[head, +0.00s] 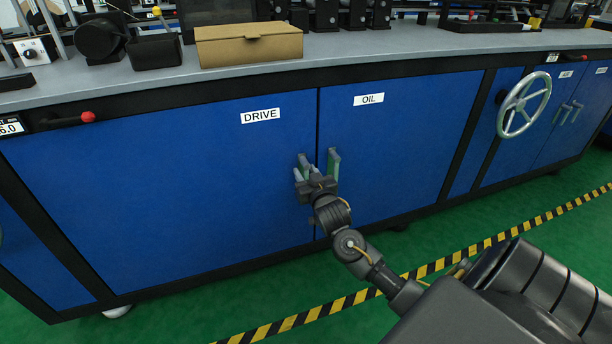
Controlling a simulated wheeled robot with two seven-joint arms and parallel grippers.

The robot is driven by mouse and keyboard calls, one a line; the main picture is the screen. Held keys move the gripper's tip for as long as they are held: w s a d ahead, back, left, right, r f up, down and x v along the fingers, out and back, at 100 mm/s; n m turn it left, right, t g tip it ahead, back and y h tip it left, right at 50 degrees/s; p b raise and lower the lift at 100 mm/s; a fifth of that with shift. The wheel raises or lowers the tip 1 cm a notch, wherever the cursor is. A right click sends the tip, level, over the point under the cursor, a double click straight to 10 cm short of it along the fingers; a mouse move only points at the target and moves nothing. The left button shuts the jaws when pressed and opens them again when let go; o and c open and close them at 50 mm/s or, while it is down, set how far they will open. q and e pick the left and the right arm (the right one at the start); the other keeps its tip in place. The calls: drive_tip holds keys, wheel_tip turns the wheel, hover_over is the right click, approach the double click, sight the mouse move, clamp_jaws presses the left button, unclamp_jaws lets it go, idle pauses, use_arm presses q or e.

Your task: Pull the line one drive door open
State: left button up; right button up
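The blue drive door (170,185), labelled DRIVE, is flush with the cabinet front. Its handle (303,161) is a short upright bar at the door's right edge. The blue oil door (410,130), labelled OIL, is beside it and also flush, with its own handle (334,163) near the seam. My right gripper (304,170) reaches up from the lower right and its fingers are at the drive door's handle. The fingers overlap the handle in the view, so I cannot tell whether they are closed on it. My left gripper is not in view.
The grey worktop (360,45) above carries a cardboard box (248,45) and several dark devices. A handwheel (524,104) sticks out at the right. A red-knobbed lever (87,117) is at the left. Green floor with a yellow-black stripe (440,263) lies before the cabinet.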

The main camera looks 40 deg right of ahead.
clamp_jaws()
